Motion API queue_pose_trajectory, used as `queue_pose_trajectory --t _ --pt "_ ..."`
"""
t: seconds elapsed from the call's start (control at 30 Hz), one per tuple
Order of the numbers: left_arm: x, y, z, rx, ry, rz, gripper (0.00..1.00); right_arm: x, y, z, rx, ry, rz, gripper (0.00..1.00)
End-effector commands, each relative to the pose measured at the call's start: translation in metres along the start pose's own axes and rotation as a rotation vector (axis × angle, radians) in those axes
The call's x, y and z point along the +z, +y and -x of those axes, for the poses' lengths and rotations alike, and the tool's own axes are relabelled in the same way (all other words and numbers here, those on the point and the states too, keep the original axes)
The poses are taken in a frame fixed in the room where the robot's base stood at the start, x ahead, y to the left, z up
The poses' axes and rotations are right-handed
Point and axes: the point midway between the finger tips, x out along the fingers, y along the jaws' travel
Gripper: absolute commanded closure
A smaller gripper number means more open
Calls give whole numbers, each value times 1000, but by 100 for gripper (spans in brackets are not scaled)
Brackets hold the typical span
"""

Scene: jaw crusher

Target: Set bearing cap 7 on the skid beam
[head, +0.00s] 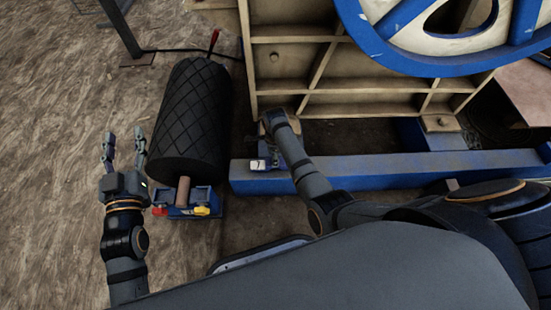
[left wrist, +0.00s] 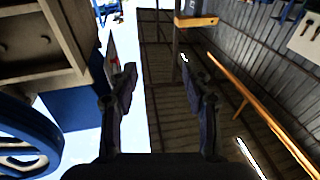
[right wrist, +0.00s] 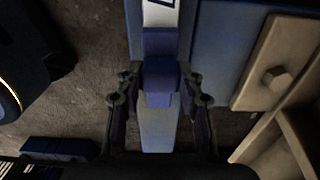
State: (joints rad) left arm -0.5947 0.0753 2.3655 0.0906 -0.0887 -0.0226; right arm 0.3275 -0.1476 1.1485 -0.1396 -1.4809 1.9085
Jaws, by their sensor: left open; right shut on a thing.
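My right gripper (right wrist: 160,88) is shut on a blue block with a white label on its far end, which I take to be bearing cap 7 (right wrist: 161,72). In the head view its white and blue end (head: 257,165) shows at the left end of the blue skid beam (head: 350,174). The beam (right wrist: 222,60) also shows beside the cap in the right wrist view. I cannot tell whether the cap touches the beam. My left gripper (head: 123,143) is open and empty at the left, above the floor.
The cream crusher frame (head: 350,92) and blue flywheel (head: 440,55) rise behind the beam. Open floor (head: 60,130) lies left.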

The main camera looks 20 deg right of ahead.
Motion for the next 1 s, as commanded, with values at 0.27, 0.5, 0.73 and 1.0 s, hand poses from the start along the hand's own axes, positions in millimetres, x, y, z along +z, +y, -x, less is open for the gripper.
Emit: queue_pose_trajectory --t 0.27,0.5,0.73,1.0 --pt "-77 1 0 3 317 -25 51 2 0 -8 -2 -1 -3 100" --pt "-109 2 7 6 447 -35 51 3 0 -9 -2 -1 -4 100" --pt "-110 2 7 6 450 -35 51 3 0 -9 -2 -1 -4 100" --pt "-113 3 8 6 467 -36 51 2 1 -12 0 0 -3 55"
